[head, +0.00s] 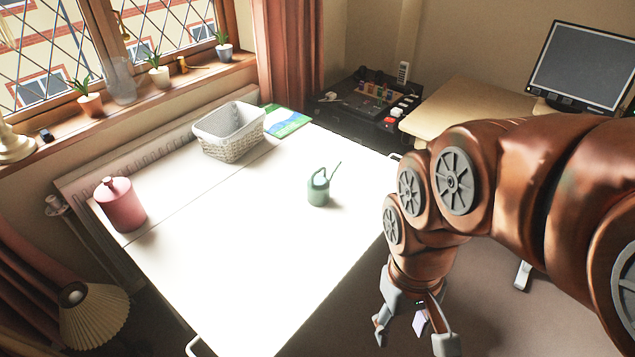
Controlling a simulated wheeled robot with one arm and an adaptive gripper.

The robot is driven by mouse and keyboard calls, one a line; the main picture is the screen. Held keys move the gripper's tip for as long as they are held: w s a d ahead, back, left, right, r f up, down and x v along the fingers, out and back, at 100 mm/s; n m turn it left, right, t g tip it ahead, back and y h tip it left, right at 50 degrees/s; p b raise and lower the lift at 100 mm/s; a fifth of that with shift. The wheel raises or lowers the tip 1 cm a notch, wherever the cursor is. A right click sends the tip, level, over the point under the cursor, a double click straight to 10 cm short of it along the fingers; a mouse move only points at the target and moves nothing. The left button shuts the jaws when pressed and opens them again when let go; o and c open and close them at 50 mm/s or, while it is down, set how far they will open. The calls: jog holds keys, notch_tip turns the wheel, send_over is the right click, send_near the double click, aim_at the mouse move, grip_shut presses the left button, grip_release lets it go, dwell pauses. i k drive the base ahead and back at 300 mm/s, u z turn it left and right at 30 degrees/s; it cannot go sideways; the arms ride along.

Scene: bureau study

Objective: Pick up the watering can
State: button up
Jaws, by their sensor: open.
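The green watering can (319,191) stands upright on the white table (240,250), right of its middle, with its thin spout pointing up to the right. My gripper (412,338) hangs at the bottom of the head view, to the right of the table's right edge and lower in the picture than the can. Its fingers are spread apart and nothing shows between them. It is well apart from the can.
A pink lidded canister (121,206) stands at the table's left, and a grey basket (230,132) and a flat blue-green book (286,121) lie at the back. A desk with a monitor (583,65) is at right. The table around the can is clear.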

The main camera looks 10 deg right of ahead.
aim_at(319, 187)
jog(key=z, duration=2.15)
jog(key=i, duration=1.6)
jog(key=u, duration=3.45)
jog(key=k, duration=0.5)
jog(key=u, duration=1.7)
